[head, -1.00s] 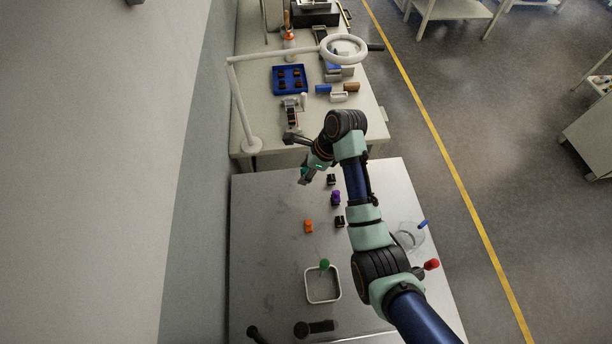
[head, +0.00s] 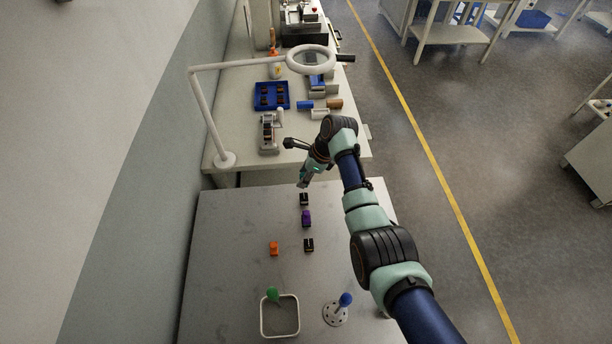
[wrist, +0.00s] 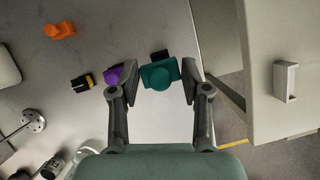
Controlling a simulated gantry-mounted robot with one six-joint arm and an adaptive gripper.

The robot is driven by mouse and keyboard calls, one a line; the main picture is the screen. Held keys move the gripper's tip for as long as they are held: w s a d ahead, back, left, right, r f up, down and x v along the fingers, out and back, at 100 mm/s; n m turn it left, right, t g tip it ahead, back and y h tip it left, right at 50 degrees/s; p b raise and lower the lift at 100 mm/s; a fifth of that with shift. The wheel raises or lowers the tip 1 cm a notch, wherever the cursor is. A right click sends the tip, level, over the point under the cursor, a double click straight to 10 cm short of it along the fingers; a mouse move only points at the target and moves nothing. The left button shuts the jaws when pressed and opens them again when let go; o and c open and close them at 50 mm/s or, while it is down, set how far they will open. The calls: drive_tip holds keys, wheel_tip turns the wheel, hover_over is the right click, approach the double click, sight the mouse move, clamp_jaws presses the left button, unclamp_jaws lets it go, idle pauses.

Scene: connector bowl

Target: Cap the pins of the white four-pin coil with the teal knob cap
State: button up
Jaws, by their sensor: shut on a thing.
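My gripper (wrist: 160,80) is shut on the teal knob cap (wrist: 162,77), which sits between both fingertips in the wrist view. In the head view, my gripper (head: 303,183) is over the far end of the metal table (head: 230,230), just beyond a black connector (head: 304,198). The cap cannot be made out clearly there. In the wrist view, a black piece (wrist: 159,55) shows partly behind the cap. I cannot pick out the white four-pin coil or its pins with certainty in either view.
A purple connector (head: 306,218), another black one (head: 308,245) and an orange one (head: 274,248) lie on the table. Nearer are a white-rimmed tray (head: 264,318) and a holed disc (head: 335,315). Beyond is a bench with a ring lamp (head: 311,50) and blue tray (head: 271,96).

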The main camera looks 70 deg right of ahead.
sight(305, 195)
drive_tip(key=shift+r+p, duration=0.15)
drive_tip(key=shift+p, duration=0.25)
drive_tip(key=shift+f+b, duration=3.2)
drive_tip(key=shift+f, duration=1.35)
drive_tip(key=o, duration=0.8)
drive_tip(key=shift+o, duration=0.2)
drive_tip(key=v, duration=1.2)
drive_tip(key=shift+s, duration=0.1)
